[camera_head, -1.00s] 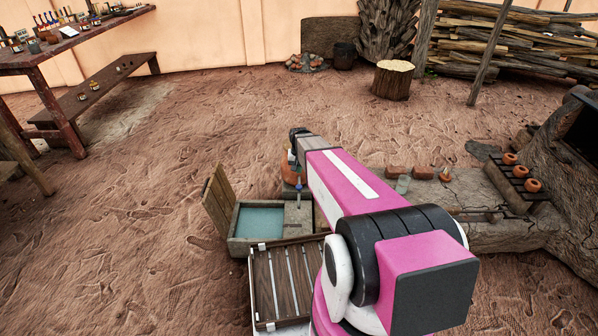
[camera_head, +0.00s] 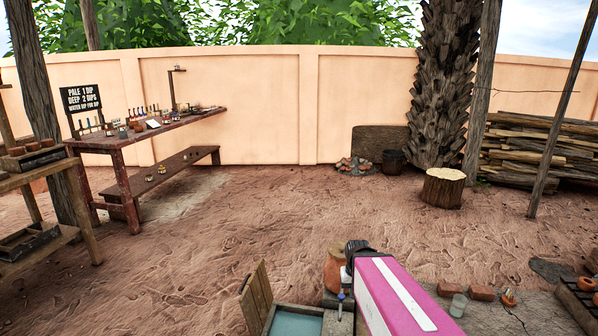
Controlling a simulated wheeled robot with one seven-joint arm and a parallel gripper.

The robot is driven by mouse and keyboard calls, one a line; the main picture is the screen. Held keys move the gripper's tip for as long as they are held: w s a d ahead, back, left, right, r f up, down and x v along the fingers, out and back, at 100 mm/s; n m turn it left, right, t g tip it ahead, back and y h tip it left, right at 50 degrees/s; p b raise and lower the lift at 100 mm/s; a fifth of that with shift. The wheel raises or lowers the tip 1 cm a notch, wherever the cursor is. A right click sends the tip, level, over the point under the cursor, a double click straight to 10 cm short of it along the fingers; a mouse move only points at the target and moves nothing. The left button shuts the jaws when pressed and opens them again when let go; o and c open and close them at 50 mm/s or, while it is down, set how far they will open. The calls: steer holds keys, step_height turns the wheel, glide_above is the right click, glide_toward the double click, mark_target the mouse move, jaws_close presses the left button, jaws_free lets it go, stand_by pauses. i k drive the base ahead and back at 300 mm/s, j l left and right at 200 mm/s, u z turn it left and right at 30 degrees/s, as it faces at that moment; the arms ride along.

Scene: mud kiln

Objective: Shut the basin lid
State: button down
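The basin (camera_head: 297,322) is at the bottom edge of the view, a stone-rimmed box with pale blue-green water, cut off by the frame. Its wooden lid (camera_head: 256,299) stands open, tilted up and outward at the basin's left side. My pink and white arm reaches in from the bottom, to the right of the basin. The arm's dark end is beside an orange clay pot, right of the lid and apart from it. My gripper's fingers cannot be made out, so I cannot tell whether they are open or shut.
An orange clay pot (camera_head: 333,270) stands just behind the basin. Bricks (camera_head: 482,293) and a glass jar (camera_head: 458,305) sit on a ledge at the right. A long table (camera_head: 150,135) and bench (camera_head: 165,178) stand at the back left. The earth floor left of the lid is clear.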

mark_target(255, 301)
steer(key=k+l, duration=0.2)
steer(key=k, duration=0.35)
steer(key=j+z, duration=0.15)
steer(key=j, duration=0.5)
steer(key=i+j+z, duration=0.15)
steer(key=j, duration=0.5)
steer(key=j+z, duration=0.15)
steer(key=j, duration=0.5)
steer(key=k+j+z, duration=0.15)
steer(key=j, duration=0.5)
steer(key=j+z, duration=0.1)
steer(key=j, duration=0.6)
steer(key=k+j+z, duration=0.15)
steer(key=j, duration=0.45)
